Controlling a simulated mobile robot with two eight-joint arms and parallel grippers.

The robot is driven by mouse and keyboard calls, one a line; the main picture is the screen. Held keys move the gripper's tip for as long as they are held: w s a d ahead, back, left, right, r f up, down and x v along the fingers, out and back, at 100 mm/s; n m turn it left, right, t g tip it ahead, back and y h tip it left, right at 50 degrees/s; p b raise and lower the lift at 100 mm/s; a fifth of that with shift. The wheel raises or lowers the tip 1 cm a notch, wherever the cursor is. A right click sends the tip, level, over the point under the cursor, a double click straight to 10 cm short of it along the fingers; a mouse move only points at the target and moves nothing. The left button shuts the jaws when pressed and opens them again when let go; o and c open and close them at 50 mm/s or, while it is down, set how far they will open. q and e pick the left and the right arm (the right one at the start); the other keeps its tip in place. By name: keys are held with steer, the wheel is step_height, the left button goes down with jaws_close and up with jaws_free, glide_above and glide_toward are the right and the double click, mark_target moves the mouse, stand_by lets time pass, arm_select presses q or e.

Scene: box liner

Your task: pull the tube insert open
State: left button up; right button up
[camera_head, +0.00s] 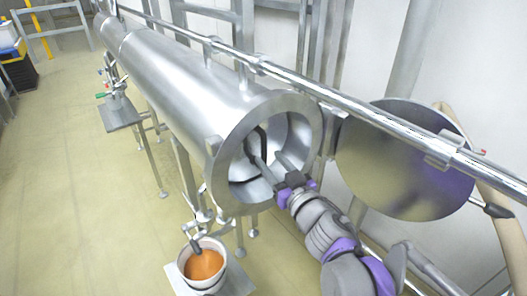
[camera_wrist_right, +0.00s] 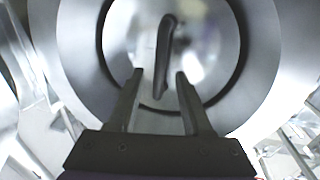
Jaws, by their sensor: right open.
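The large steel tube (camera_head: 180,75) runs from the back left toward me, with its thick round rim (camera_head: 222,165) facing me. My right gripper (camera_head: 268,160) reaches into the tube's mouth. In the right wrist view my right gripper (camera_wrist_right: 158,75) is open, its two fingers apart. The insert's round shiny face (camera_wrist_right: 205,50) lies ahead inside the tube. A dark upright handle (camera_wrist_right: 165,50) on that face stands beyond and between the fingertips, apparently not gripped. The arm partly hides the tube's inside in the head view. My left gripper is not in view.
A round steel door (camera_head: 395,165) stands open to the right of the mouth. A long rail (camera_head: 330,95) passes above the arm. A white bucket with orange contents (camera_head: 205,265) stands below the mouth. The floor at left is largely clear.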

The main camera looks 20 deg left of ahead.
mark_target(265, 154)
steer(key=shift+x, duration=2.3)
jaws_close()
